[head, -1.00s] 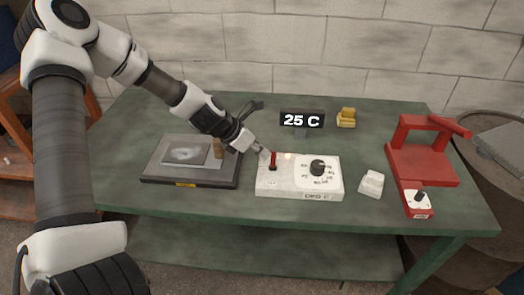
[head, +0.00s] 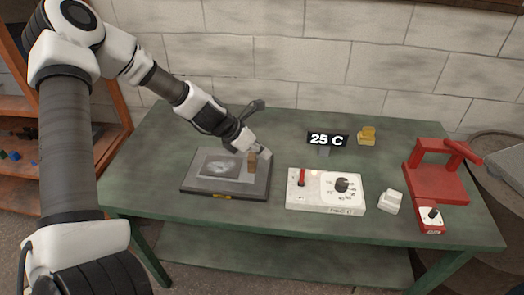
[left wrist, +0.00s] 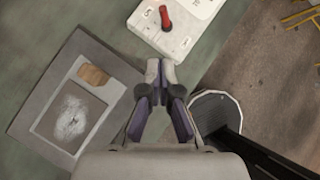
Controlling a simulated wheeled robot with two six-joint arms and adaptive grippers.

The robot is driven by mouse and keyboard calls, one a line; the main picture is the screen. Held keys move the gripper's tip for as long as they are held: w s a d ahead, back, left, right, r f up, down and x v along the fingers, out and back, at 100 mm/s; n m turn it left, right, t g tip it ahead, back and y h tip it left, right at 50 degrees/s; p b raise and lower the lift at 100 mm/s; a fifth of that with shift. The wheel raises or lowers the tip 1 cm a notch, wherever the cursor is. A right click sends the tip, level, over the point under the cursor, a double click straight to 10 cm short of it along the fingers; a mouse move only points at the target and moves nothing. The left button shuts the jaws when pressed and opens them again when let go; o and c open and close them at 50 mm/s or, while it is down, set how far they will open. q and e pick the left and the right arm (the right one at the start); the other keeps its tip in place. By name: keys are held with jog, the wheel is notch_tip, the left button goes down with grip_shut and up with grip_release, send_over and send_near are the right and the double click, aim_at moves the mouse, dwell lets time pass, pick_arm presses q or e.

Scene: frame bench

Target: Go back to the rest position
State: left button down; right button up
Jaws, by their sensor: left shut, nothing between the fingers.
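My left gripper (head: 265,153) is shut and empty. It is above the right back corner of the dark plate (head: 225,192), left of the white control box (head: 325,205). In the left wrist view its fingertips (left wrist: 160,68) meet with nothing between them. They are apart from the box's red lever (left wrist: 165,18), which also shows upright in the head view (head: 301,177). My right gripper is not in view.
The green bench (head: 385,235) also bears a display reading 25 C (head: 327,139), a yellow block (head: 367,136), a white block (head: 390,201) and a red frame (head: 435,183) with a small switch box (head: 431,216). An orange shelf (head: 105,125) stands at the left.

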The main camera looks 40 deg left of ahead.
pick_arm(q)
jog(key=shift+w+a+f, duration=0.1)
jog(key=s+d+f+m+g+y, duration=0.2)
jog(key=s+d+f+m, duration=0.1)
jog(key=s+f+m, duration=0.4)
jog(key=s+d+f+m+g+y, duration=0.2)
jog(key=s+d+f+m, duration=0.1)
jog(key=s+f+m, duration=0.4)
jog(key=s+d+f+m+g, duration=0.1)
jog(key=s+d+f+m, duration=0.25)
jog(key=s+m, duration=0.5)
jog(key=s+d+f+m+g, duration=0.25)
jog(key=s+f+m, duration=0.25)
jog(key=s+m, duration=0.3)
notch_tip(320, 180, down, 9)
jog(key=w+t+b, duration=0.1)
jog(key=w+b, duration=0.1)
jog(key=b, duration=0.7)
jog(key=shift+d+y+b, duration=0.25)
jog(key=shift+y+b, duration=0.1)
jog(key=shift+y, duration=0.05)
